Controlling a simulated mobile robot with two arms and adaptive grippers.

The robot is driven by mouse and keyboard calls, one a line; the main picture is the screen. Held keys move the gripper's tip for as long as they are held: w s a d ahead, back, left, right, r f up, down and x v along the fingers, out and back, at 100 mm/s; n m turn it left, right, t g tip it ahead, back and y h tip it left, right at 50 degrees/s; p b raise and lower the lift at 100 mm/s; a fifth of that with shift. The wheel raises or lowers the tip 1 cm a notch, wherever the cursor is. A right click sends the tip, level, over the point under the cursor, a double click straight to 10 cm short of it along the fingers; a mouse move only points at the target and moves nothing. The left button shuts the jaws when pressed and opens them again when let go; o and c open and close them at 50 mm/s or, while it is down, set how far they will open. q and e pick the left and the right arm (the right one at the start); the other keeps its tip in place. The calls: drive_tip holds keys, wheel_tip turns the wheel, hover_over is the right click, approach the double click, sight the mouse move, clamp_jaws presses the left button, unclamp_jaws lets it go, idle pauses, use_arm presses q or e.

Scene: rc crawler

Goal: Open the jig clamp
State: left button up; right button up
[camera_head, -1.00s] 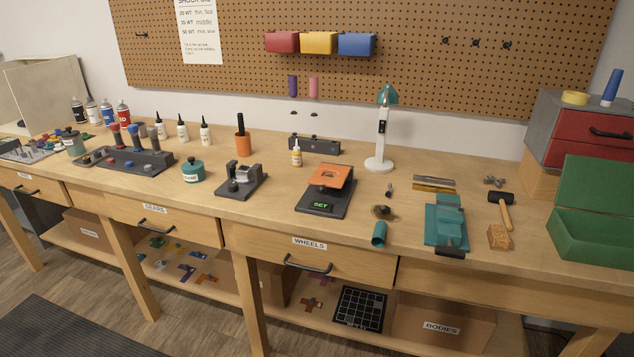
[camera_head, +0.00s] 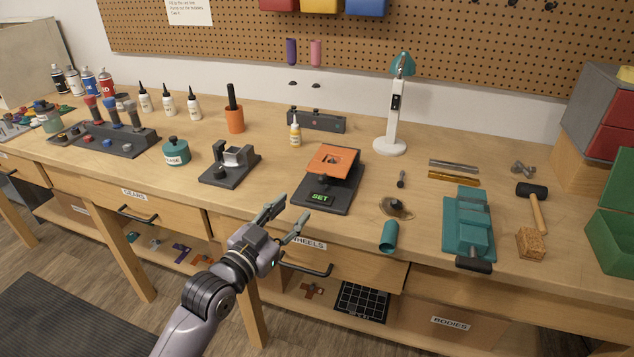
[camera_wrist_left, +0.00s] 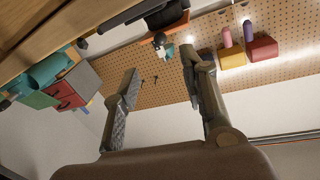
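The jig (camera_head: 231,166) is a dark base plate with grey upright blocks and a black knob, on the bench left of the orange-topped station. Whether its clamp is open or closed is too small to tell. My left gripper (camera_head: 291,210) is open and empty at the front edge of the bench, to the right of the jig and nearer the camera, apart from it. In the left wrist view its two fingers (camera_wrist_left: 160,68) are spread with nothing between them. My right gripper is not in view.
The orange-topped station (camera_head: 333,163) with a "SET" display stands beyond my gripper. A teal jar (camera_head: 176,152) stands left of the jig. A teal vise (camera_head: 468,223), teal cup (camera_head: 389,236) and mallet (camera_head: 532,192) lie right. An open-fronted shelf is below.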

sight(319, 182)
use_arm(q)
drive_tip(key=x, duration=1.1)
drive_tip(key=shift+w+d, duration=0.1)
drive_tip(key=shift+w, duration=0.15)
drive_tip(key=shift+f, duration=0.1)
clamp_jaws()
